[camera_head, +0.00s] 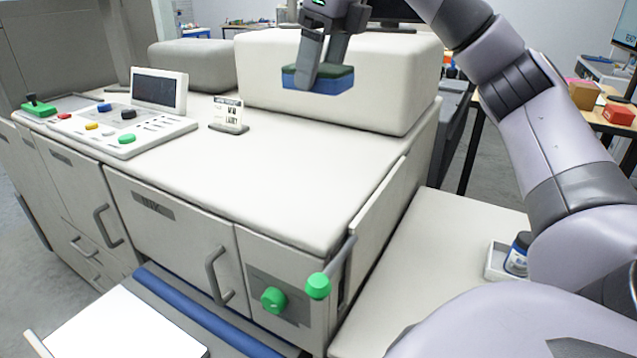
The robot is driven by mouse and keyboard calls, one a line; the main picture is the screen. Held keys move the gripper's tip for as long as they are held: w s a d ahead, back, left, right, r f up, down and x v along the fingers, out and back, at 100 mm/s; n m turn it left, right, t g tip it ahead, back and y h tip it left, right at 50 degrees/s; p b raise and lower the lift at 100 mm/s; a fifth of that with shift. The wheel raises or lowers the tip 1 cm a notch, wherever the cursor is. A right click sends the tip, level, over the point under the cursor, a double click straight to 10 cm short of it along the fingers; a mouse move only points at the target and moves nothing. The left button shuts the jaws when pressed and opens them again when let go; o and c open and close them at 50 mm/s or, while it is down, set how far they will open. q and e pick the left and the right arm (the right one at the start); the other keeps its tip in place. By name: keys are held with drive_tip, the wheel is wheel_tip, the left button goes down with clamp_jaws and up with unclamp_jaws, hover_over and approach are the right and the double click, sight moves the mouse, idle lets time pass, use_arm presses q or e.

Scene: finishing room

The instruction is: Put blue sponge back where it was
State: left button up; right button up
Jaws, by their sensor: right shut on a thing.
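The blue sponge (318,84) has a dark green top layer. It is held between the fingers of my right gripper (322,72), high in the upper middle of the head view, in front of the white raised block of the machine. My right arm comes in from the right side and reaches over to it. The right gripper is shut on the sponge. The sponge appears to be above the machine's top surface, but its exact height is hard to tell. My left gripper is not in view.
The white machine (290,175) carries a control panel (120,125) and a small sign (228,115). Green knobs (317,286) stick out at its front. A side table (440,250) is mostly bare, with a small tray (494,262) holding a bottle (518,254).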

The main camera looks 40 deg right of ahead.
drive_tip(key=b, duration=0.5)
hover_over(316, 192)
drive_tip(key=f, duration=0.9)
drive_tip(key=s+f, duration=0.1)
drive_tip(key=f, duration=0.3)
drive_tip(key=shift+d+f, duration=0.2)
drive_tip(key=shift+s+x, duration=0.2)
drive_tip(key=shift+x, duration=0.7)
drive_tip(key=shift+s+x, duration=0.2)
drive_tip(key=shift+x, duration=0.65)
drive_tip(key=shift+s+x, duration=0.2)
drive_tip(key=shift+x, duration=0.7)
drive_tip(key=shift+d+f, duration=0.15)
drive_tip(key=shift+f, duration=0.1)
drive_tip(key=o, duration=0.9)
drive_tip(key=shift+o, duration=0.2)
